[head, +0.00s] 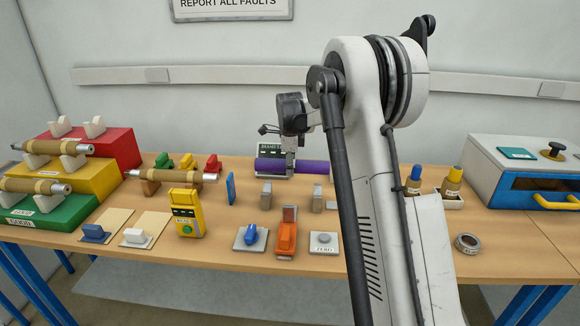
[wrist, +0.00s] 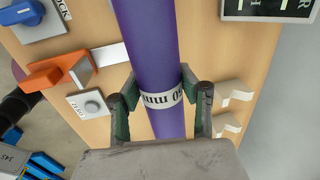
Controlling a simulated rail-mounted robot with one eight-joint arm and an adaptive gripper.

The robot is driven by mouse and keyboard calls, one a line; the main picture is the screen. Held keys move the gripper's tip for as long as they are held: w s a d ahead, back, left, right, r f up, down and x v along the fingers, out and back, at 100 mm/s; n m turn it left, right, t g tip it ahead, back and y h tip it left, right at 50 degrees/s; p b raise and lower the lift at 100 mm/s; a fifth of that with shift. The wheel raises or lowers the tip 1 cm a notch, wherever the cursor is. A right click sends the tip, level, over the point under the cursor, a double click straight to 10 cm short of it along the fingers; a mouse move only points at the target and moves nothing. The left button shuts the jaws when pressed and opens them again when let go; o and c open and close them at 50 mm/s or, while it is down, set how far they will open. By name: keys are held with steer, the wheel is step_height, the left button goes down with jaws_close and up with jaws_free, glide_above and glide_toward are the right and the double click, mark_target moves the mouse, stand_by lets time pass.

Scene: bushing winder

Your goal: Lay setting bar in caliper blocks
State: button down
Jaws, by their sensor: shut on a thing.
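The setting bar is a purple round bar (head: 308,167) with a white band marked in mm. My gripper (wrist: 158,98) is shut on it at the band in the wrist view. The bar (wrist: 147,40) is held level above the table, running left to right in the head view, its right end by my arm. Two upright grey blocks, likely the caliper blocks, stand apart on the table, a left one (head: 266,196) and a right one (head: 318,198). They are in front of and below the bar in the head view. In the wrist view the bar and gripper hide them.
An orange lever unit (head: 286,240) stands between a blue knob plate (head: 250,237) and a zero button (head: 323,242). A dark display (wrist: 268,9) and two white notched holders (wrist: 235,93) are towards the back. A yellow meter (head: 187,213) and blue card (head: 230,188) stand left.

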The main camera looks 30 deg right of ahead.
steer(key=shift+f+b, duration=0.1)
steer(key=shift+b, duration=0.2)
steer(key=shift+f+b, duration=2.8)
steer(key=shift+f, duration=1.2)
steer(key=shift+f+b, duration=0.3)
steer(key=shift+f, duration=0.1)
steer(key=c, duration=1.1)
jaws_free()
steer(key=shift+o, duration=0.2)
steer(key=r, duration=0.4)
steer(key=s+r, duration=0.1)
steer(key=r, duration=0.3)
steer(key=a+r, duration=0.1)
steer(key=r, duration=0.3)
steer(key=shift+s, duration=0.25)
